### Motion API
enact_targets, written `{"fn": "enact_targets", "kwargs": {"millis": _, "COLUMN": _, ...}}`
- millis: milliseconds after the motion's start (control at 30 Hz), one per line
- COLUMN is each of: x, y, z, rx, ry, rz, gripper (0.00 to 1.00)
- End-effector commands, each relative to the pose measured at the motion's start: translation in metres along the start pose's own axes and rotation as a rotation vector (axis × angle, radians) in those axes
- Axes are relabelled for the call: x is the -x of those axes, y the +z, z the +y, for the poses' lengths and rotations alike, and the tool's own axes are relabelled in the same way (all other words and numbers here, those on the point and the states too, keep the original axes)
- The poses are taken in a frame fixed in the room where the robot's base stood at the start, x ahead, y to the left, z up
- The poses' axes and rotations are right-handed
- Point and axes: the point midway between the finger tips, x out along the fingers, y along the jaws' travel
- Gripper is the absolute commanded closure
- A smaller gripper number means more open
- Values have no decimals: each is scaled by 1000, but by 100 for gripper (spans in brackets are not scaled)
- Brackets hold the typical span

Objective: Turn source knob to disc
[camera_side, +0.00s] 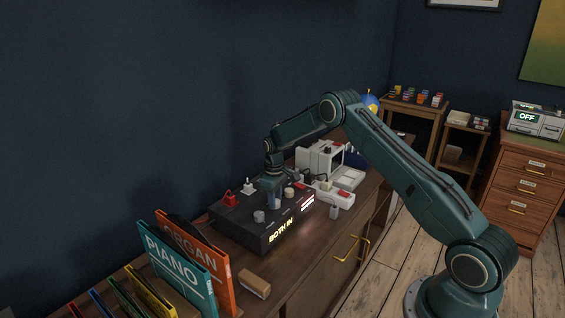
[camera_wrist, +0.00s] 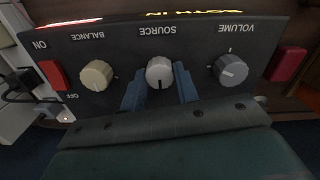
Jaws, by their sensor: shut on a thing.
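The source knob (camera_wrist: 159,72) is a pale grey dial under the word SOURCE, in the middle of the black control box, which appears upside down in the wrist view. Its dark pointer line seems to point toward the picture bottom. My gripper (camera_wrist: 158,84) has its blue fingers on both sides of this knob, shut on it. In the side view my gripper (camera_side: 273,201) reaches down onto the top of the box (camera_side: 232,224) and hides the source knob. The box front shows lit text reading BOTH IN. I see no readable disc label.
The cream balance knob (camera_wrist: 97,75) and grey volume knob (camera_wrist: 230,69) flank the source knob. A red switch (camera_wrist: 52,74) and another red part (camera_wrist: 288,65) sit at the sides. Upright record sleeves (camera_side: 178,262) stand left of the box; white devices (camera_side: 322,160) stand behind it.

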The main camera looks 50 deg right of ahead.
Motion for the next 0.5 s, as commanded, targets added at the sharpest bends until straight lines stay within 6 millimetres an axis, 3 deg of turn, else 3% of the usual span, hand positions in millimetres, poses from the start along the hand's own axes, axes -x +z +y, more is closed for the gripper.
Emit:
{"fn": "enact_targets", "kwargs": {"millis": 33, "x": 1, "y": 0, "z": 0, "rx": 2, "ry": 1, "rz": 2, "gripper": 92}}
{"fn": "enact_targets", "kwargs": {"millis": 67, "x": 1, "y": 0, "z": 0, "rx": 2, "ry": 1, "rz": 2, "gripper": 68}}
{"fn": "enact_targets", "kwargs": {"millis": 167, "x": 1, "y": 0, "z": 0, "rx": 1, "ry": 1, "rz": 2, "gripper": 48}}
{"fn": "enact_targets", "kwargs": {"millis": 500, "x": 1, "y": 0, "z": 0, "rx": 0, "ry": 0, "rz": 1, "gripper": 48}}
